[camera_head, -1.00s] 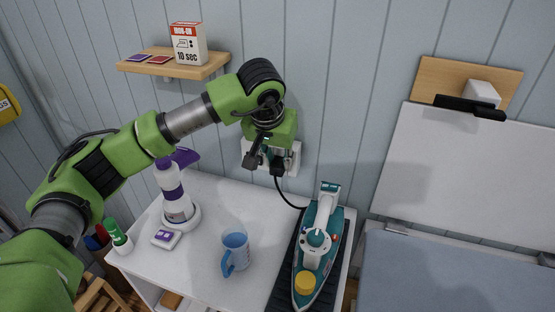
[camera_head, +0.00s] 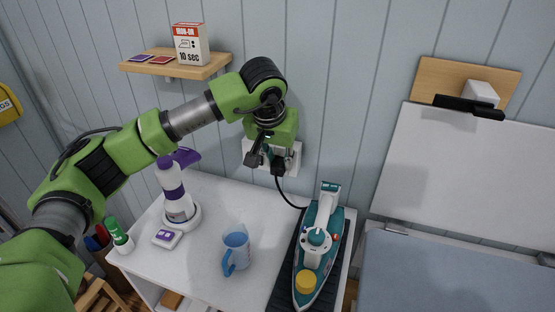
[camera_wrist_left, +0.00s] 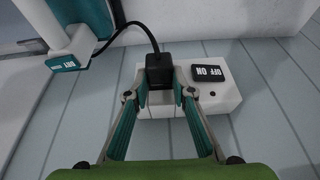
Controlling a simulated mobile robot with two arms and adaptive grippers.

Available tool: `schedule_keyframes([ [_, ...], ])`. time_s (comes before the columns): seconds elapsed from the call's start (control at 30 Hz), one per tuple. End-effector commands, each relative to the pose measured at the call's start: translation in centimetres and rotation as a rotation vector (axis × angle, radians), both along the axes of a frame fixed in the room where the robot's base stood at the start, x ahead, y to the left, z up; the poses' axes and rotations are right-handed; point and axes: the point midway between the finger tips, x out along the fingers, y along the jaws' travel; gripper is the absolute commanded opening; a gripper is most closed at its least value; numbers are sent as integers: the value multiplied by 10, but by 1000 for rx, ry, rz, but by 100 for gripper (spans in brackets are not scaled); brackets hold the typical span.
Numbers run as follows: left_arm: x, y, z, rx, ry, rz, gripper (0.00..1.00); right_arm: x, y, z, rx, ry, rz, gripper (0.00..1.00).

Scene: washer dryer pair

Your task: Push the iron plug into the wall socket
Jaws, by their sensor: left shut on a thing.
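The iron plug (camera_wrist_left: 159,68) is black, with its cord leaving from its outer end. My left gripper (camera_wrist_left: 159,93) is shut on it, one finger on each side. In the head view the left gripper (camera_head: 268,162) is at the white wall socket (camera_head: 294,160), covering much of it. The socket (camera_wrist_left: 228,98) shows in the wrist view with a black OFF/ON switch. The plug is against or very near the socket face; its prongs are hidden, so I cannot tell how deep it sits. The teal-and-white iron (camera_head: 318,240) stands on a dark ribbed mat. My right gripper is out of view.
A blue measuring cup (camera_head: 236,252), a purple-and-white spray bottle (camera_head: 175,195) and a small white-purple device (camera_head: 167,238) stand on the white tabletop (camera_head: 205,265). A wooden shelf (camera_head: 180,68) is above left. The ironing board (camera_head: 450,270) is at right. The cord hangs in a loose curve.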

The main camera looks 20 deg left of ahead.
Motion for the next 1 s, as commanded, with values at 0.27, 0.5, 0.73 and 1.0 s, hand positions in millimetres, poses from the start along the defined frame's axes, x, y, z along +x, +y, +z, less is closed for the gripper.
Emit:
schedule_keyframes([
  [0.27,12,2,11,-8,-39,10,42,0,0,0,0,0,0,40],
  [0.5,12,1,11,-9,-39,11,42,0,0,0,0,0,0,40],
  [0.73,10,1,17,-10,-40,10,42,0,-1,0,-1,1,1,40],
  [1.0,-14,3,60,-6,-35,7,42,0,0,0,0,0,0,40],
])
